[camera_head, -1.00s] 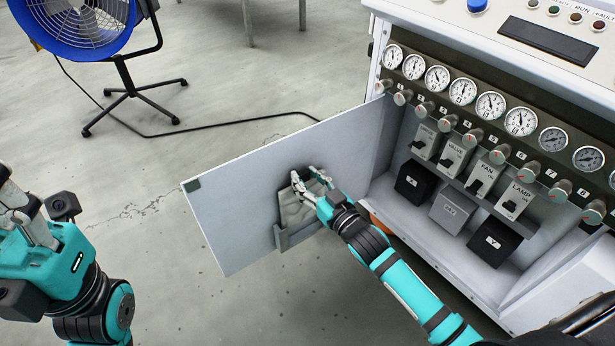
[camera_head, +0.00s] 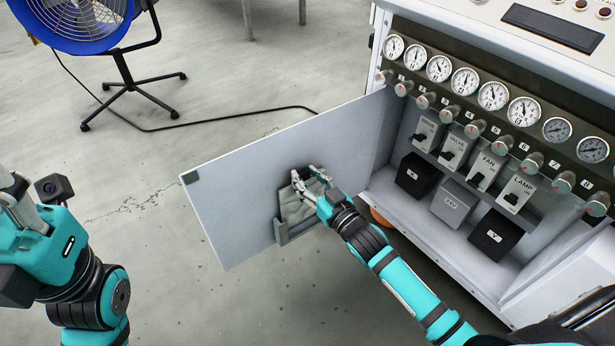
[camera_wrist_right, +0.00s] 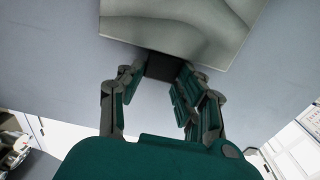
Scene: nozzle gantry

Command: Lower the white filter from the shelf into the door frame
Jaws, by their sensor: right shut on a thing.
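The white filter (camera_head: 293,210), a pale panel with a wavy surface, stands in the grey door frame (camera_head: 279,232) on the inner face of the open cabinet door (camera_head: 235,200). My right gripper (camera_head: 307,176) is at the filter's upper edge, partly covering it. In the right wrist view the filter (camera_wrist_right: 185,22) is at the top, and the gripper (camera_wrist_right: 158,72) is shut on its dark tab. I cannot tell whether the filter sits fully down in the frame. My left gripper (camera_head: 22,200) is at the left edge, away from the door; its fingertips are partly cut off.
The cabinet has a row of gauges (camera_head: 465,81) and knobs, with labelled switches and dark boxes (camera_head: 417,175) inside. A blue fan (camera_head: 88,22) stands at the upper left with its cable on the floor. The floor left of the door is clear.

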